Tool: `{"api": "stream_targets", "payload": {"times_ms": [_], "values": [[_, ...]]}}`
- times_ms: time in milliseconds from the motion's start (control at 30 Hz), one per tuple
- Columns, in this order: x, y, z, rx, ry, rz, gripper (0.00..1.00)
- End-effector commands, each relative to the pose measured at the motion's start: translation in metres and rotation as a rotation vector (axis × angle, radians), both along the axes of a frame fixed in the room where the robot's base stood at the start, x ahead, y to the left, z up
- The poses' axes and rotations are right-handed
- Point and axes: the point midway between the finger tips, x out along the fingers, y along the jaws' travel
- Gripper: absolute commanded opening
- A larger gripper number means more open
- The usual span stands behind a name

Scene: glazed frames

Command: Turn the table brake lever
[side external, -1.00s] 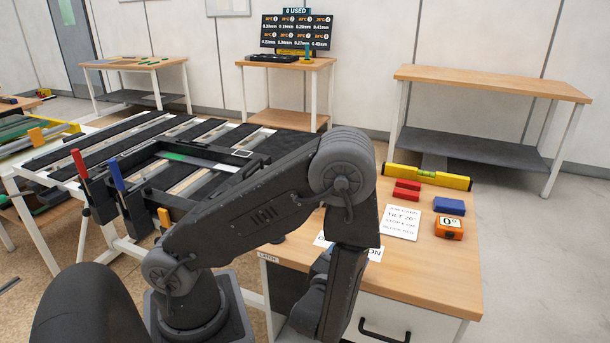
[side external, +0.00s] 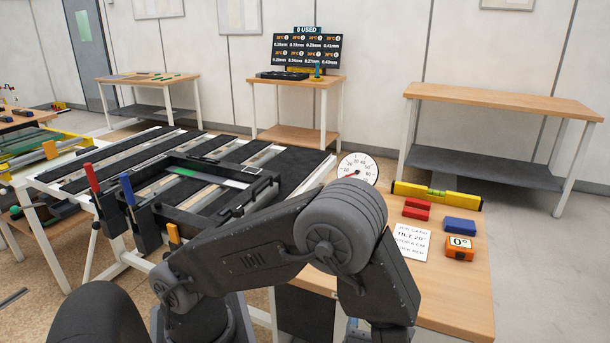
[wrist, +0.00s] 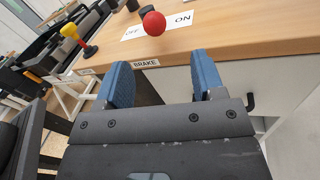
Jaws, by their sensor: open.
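A red ball knob (wrist: 154,23) stands over the wooden bench top in the wrist view, by a white OFF/ON card (wrist: 170,24). A BRAKE label (wrist: 146,63) is on the bench's front edge below it. I take the knob to be the brake lever's end; its shaft is mostly hidden. My gripper (wrist: 160,78) is open and empty, its two blue fingers apart, pointing toward the bench edge. The knob appears beyond the fingertips, between their lines, not touching. In the side view my arm hides the knob, and the fingers cannot be made out.
The bench top (side external: 470,295) holds a yellow level (side external: 437,195), red blocks (side external: 416,209), a blue block (side external: 461,227), an orange angle gauge (side external: 459,247) and a job card (side external: 411,241). A round dial (side external: 357,170) stands behind my arm. The slatted table (side external: 62,220) is left, with red and blue handles.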

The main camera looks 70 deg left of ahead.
Motion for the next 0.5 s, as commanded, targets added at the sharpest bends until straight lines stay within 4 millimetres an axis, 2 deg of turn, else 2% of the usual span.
{"api": "stream_targets", "payload": {"times_ms": [100, 133, 500], "values": [[-0.011, -0.018, 0.000, -0.001, 0.000, -0.004, 0.62], [-0.011, -0.017, 0.003, -0.016, -0.005, 0.012, 0.62], [-0.023, 0.021, 0.039, -0.325, -0.101, 0.301, 0.62]]}}
